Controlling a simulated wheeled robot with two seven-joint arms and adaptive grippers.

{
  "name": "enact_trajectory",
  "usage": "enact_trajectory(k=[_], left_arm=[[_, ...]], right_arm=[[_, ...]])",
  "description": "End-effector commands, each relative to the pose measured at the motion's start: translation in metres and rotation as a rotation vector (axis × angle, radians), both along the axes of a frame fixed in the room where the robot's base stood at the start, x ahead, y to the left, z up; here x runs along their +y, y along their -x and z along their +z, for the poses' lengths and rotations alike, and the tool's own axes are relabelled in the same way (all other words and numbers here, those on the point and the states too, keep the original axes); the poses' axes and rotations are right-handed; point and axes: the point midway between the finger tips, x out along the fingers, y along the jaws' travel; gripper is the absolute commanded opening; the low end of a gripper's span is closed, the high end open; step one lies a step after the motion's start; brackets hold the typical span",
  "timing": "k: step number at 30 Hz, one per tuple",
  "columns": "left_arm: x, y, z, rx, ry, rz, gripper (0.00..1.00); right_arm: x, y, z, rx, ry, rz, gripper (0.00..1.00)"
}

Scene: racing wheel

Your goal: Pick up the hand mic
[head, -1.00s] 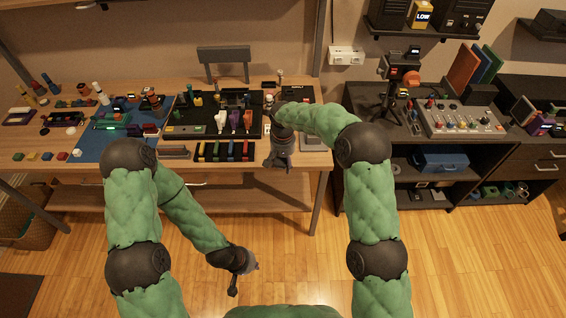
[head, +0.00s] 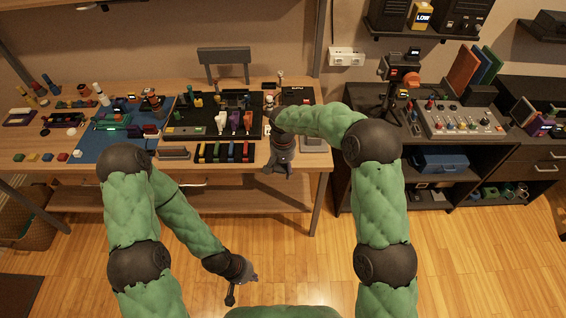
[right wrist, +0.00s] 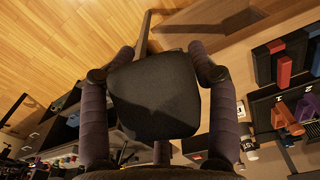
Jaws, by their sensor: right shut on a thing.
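The hand mic (right wrist: 155,95) is a dark grey, rounded block in the right wrist view. It sits between the two fingers of my right gripper (right wrist: 162,62), which is shut on it. In the head view my right gripper (head: 278,168) is over the front edge of the wooden table, near its right end; the mic is hard to make out there. My left gripper (head: 243,288) hangs low over the floor, away from the table, empty, with its fingers apart.
The wooden table (head: 315,160) carries a black tray (head: 190,131), a row of coloured blocks (head: 226,152) and a blue mat (head: 88,150) with small parts. A dark cabinet (head: 350,180) with a button console (head: 462,120) stands to the right. The floor in front is clear.

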Motion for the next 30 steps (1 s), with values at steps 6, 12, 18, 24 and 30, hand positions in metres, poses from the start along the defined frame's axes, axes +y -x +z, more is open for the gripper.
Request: enact_trajectory(k=[6,12,18,24,30], left_arm=[[0.0,0.0,0.001,0.0,0.0,0.0,0.0],[0.0,0.0,0.002,0.0,0.0,0.0,0.0],[0.0,0.0,0.002,0.0,0.0,0.0,0.0],[0.0,0.0,0.002,0.0,0.0,0.0,0.0],[0.0,0.0,0.001,0.0,0.0,0.0,0.0]], right_arm=[[0.0,0.039,0.002,-0.001,0.0,0.002,0.19],[0.0,0.076,0.002,-0.002,0.001,0.002,0.19],[0.0,0.116,0.002,-0.002,0.0,0.003,0.19],[0.0,0.151,0.001,-0.002,0.0,0.003,0.19],[0.0,0.169,0.001,-0.003,-0.001,0.0,0.19]])
